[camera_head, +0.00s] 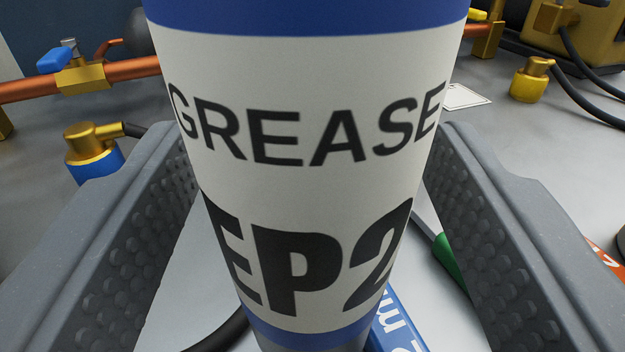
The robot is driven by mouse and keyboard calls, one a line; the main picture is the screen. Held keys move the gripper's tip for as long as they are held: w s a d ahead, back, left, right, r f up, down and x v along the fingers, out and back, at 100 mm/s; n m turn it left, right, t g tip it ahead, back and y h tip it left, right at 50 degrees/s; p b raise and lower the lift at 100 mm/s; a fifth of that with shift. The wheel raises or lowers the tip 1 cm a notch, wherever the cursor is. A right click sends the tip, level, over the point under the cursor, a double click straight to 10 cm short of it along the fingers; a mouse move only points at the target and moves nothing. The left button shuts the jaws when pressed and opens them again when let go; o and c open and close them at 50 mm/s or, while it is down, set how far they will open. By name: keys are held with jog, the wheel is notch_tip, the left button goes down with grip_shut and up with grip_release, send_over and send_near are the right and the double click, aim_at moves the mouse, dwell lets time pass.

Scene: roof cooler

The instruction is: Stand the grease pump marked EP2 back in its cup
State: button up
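The grease pump marked EP2 (310,190) fills the middle of the view. It is a white tube with blue bands and black GREASE and EP2 lettering. My gripper (312,185) has one grey finger on each side of it. The fingers' far ends meet the tube's left and right sides, so the gripper looks shut on it. The pump's top is cut off by the picture edge, and its lower end runs out at the bottom. I cannot see its cup or tell whether the pump's foot touches anything.
A copper pipe (125,70) with a blue-handled valve (75,65) runs behind on the left. A brass fitting with a blue collar (95,155) stands below it. A yellow-collared fitting (530,80) and black hoses are at the back right. A blue lettered strip (398,325) and a green-ended thing (447,257) lie right of the pump.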

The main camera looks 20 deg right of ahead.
jog(key=shift+r, duration=0.4)
jog(key=shift+s+a+r, duration=0.1)
jog(key=shift+s+r, duration=0.1)
jog(key=shift+r, duration=0.05)
jog(key=b+v, duration=0.1)
jog(key=v, duration=1)
jog(key=shift+s+b, duration=0.35)
